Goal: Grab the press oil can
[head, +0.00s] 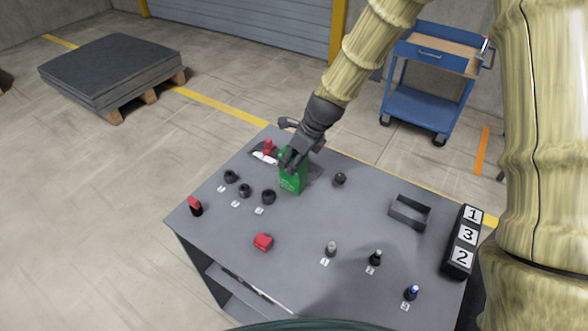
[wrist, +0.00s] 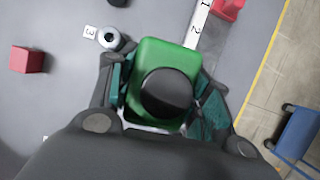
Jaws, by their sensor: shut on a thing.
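The press oil can is a green can (head: 292,180) with a dark round cap, near the back of the grey table in the head view. My gripper (head: 288,165) comes down on it from above and hides its top. In the wrist view the green can (wrist: 165,62) stands between my two fingers (wrist: 163,95), with its black cap facing the camera. The fingers are shut on its sides. The can looks upright; I cannot tell whether its base touches the table.
A red-topped item (head: 268,147) is close behind the can. A blue cart (head: 424,105) stands beyond.

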